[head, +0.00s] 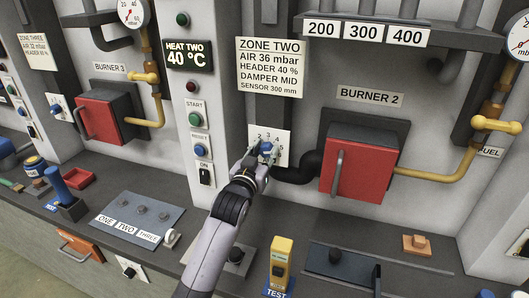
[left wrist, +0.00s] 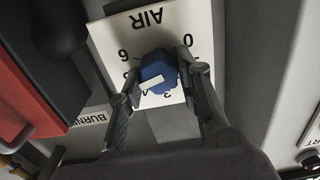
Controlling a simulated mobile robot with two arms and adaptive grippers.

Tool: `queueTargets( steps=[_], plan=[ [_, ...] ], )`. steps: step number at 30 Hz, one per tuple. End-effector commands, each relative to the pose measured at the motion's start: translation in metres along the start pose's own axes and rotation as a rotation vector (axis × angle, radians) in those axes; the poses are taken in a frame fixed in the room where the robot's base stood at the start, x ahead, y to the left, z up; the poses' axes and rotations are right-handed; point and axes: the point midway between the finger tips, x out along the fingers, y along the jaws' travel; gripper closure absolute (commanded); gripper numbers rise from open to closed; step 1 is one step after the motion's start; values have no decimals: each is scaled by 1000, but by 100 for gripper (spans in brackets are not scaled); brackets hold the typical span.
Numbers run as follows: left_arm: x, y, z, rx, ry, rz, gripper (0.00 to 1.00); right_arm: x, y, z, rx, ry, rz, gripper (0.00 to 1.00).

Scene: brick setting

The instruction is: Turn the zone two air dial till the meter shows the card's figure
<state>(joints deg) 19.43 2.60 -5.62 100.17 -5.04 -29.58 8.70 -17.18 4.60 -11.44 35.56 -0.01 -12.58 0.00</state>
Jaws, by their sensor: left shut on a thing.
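The zone two card (head: 270,67) reads AIR 36 mbar. Below it, the blue air dial (head: 267,147) sits on a white plate numbered around its edge. My left gripper (head: 263,153) is shut on this dial and covers part of the plate. In the left wrist view the two fingers stand on either side of the dial (left wrist: 157,72), with the AIR plate (left wrist: 112,35) upside down. The dial's white mark (left wrist: 152,82) lies toward the 4 side. Gauges (head: 132,13) (head: 519,40) are cut off, and I cannot tell whether either is the air meter. My right gripper is out of view.
A red burner 2 door (head: 360,162) and dark pipe (head: 298,169) stand right of the dial. START and RESET buttons (head: 195,119) are on the left. A yellow tester (head: 281,255) stands on the bench below. The HEAT TWO display (head: 187,56) reads 40 °C.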

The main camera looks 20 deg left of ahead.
Motion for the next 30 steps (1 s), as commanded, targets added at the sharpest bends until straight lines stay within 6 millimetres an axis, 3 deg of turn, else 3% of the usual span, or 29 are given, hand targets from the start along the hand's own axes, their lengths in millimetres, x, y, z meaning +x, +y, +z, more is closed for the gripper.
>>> queueTargets(
  steps=[10, 20, 30],
  plan=[
    [0, 0, 0, 0, 0, 0, 96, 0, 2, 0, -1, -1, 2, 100],
    [0, 0, 0, -71, -2, 1, 96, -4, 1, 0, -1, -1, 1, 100],
    [0, -1, -2, -311, -1, 0, 96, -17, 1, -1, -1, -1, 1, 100]
  ],
)
